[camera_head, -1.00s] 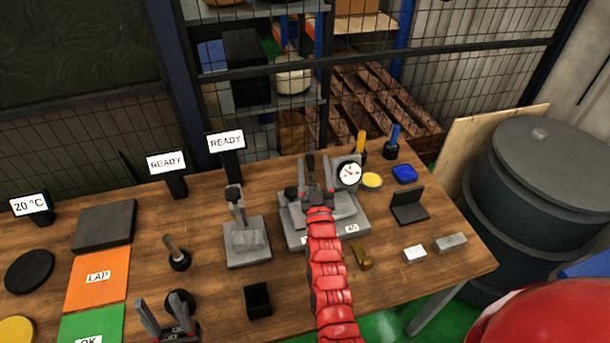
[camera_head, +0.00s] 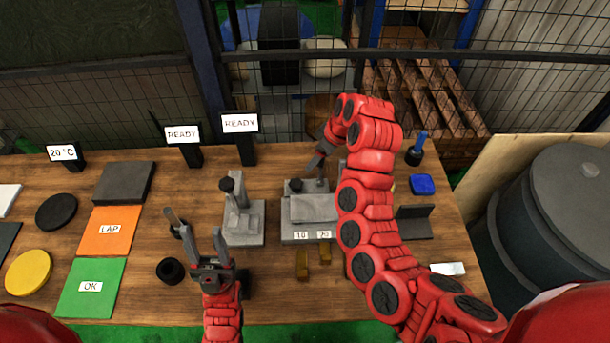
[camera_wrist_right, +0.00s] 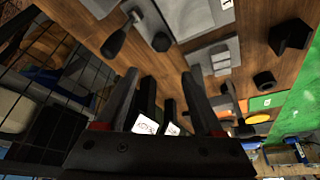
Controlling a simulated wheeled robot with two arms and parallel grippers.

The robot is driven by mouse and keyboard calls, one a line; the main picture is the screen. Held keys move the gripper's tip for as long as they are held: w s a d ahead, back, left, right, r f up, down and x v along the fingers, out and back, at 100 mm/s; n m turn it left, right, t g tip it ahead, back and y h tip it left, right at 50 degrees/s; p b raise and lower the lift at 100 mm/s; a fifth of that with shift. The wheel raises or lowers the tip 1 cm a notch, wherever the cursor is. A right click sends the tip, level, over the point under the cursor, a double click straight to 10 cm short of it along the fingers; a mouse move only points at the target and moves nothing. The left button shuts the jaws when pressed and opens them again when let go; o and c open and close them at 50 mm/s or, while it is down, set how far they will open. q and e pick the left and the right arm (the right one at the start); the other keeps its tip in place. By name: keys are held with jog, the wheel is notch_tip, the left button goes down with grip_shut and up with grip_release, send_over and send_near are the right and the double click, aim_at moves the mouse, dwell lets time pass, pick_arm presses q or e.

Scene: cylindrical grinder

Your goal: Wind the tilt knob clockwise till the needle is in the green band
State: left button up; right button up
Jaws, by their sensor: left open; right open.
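The grey fixture (camera_head: 312,232) with labels reading 10 and 20 stands right of the table's middle. A black knob (camera_head: 295,186) shows at its back left; I cannot tell whether it is the tilt knob. The dial with the needle is not visible now; my right arm covers that area. My right gripper (camera_head: 315,164) is over the back of the fixture, open and apparently empty. In the right wrist view its open fingers (camera_wrist_right: 160,78) have nothing between them. My left gripper (camera_head: 205,236) is open and empty, in front of the grey stand, left of the fixture.
A grey stand (camera_head: 243,236) with a black-topped lever is left of the fixture. A black ring (camera_head: 170,271), orange LAP mat (camera_head: 110,243) and green OK mat (camera_head: 92,300) lie further left. A black angled block (camera_head: 415,222) and blue item (camera_head: 421,184) are right. READY signs (camera_head: 240,123) stand behind.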

jog(key=b, duration=0.9)
send_near(296, 183)
jog(key=p+x, duration=0.2)
jog(key=x, duration=0.5)
jog(key=shift+w+a+f, duration=0.1)
jog(key=shift+a+f, duration=0.05)
jog(key=shift+f, duration=0.05)
jog(key=shift+w+a+f+p, duration=0.15)
jog(key=shift+f+p, duration=0.15)
jog(key=shift+f, duration=0.3)
